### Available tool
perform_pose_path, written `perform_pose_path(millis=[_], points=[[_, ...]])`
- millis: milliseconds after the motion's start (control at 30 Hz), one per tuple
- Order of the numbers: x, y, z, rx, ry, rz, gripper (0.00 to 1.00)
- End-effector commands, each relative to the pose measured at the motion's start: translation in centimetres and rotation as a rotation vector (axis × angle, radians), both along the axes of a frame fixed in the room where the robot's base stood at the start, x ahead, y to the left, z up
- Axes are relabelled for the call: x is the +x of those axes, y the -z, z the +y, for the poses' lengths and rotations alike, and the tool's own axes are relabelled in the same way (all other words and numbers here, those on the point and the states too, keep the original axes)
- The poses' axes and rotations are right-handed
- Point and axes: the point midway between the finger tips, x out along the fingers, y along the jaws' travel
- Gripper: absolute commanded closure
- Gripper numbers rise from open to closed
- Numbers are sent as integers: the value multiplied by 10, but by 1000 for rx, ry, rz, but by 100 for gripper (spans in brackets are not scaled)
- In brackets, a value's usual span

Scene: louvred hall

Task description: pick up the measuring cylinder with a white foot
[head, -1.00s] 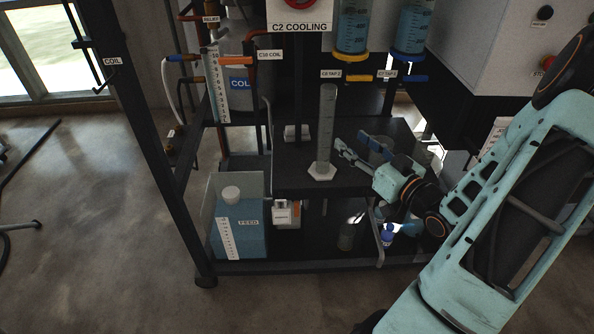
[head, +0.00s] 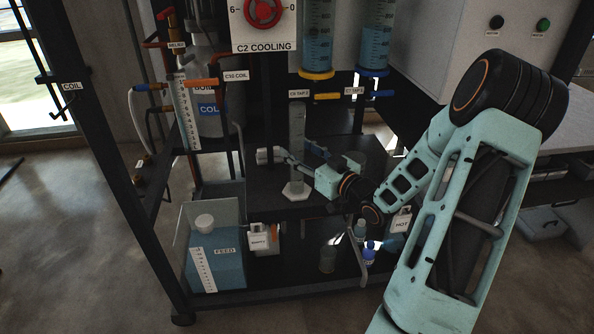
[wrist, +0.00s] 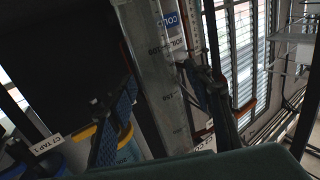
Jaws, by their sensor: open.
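The measuring cylinder (head: 297,126) is tall, clear and grey, and stands upright on a white foot (head: 296,190) on the black middle shelf of the rack. My gripper (head: 300,152) reaches in from the right, with its fingers apart at about the cylinder's mid height. One finger passes in front of the cylinder and the other lies behind it. In the wrist view, the cylinder (wrist: 158,85) runs between the two dark fingers (wrist: 160,98), with a visible gap on the left side. I cannot tell whether the right finger touches it.
Two blue-filled columns (head: 318,45) with taps hang above right of the cylinder. A blue FEED container (head: 216,262) and small bottles (head: 369,250) stand on the lower shelf. A COIL vessel (head: 208,100) and pipes are at the left. The shelf (head: 255,200) left of the foot is clear.

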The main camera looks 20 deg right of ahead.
Motion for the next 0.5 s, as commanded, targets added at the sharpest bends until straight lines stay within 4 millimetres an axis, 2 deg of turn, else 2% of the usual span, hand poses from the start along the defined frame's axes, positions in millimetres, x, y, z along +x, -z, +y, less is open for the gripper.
perform_pose_path(millis=[100, 267, 500], points=[[10, 0, 3, 1, 0, 0, 53], [10, 0, 3, 1, 0, 0, 53], [10, 0, 3, 0, 1, 0, 78]])
